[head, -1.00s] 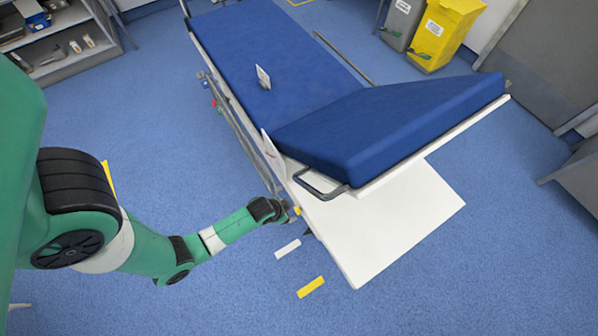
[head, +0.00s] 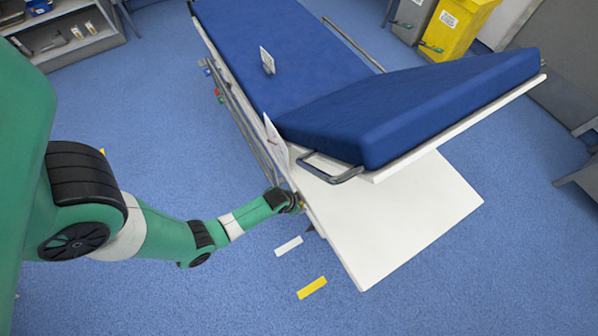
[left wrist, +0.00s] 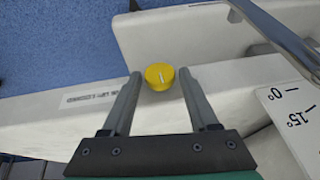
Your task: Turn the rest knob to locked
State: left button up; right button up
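The yellow rest knob (left wrist: 159,76) sits on the white side rail of the operating table in the left wrist view, with a pale pointer line across its face. My left gripper (left wrist: 159,82) is open, its two fingers on either side of the knob, with small gaps to it. A label (left wrist: 86,99) is on the rail to the left of the knob; its words are too small to read surely. In the head view my left gripper (head: 297,203) is at the near side of the table, and the knob is hidden there. My right gripper is not in view.
The table's blue mattress (head: 265,50) has a raised back section (head: 410,108). A grey handle (head: 328,172) and an angle scale plate (left wrist: 292,112) are close to the gripper. A white board (head: 400,220) lies beneath the back section.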

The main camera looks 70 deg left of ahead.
pick_arm(q)
grip_shut()
jog(key=shift+d+f+y, duration=0.1)
jog(key=shift+d+y, duration=0.05)
jog(key=shift+y, duration=0.55)
jog(key=shift+o, duration=1.7)
grip_release()
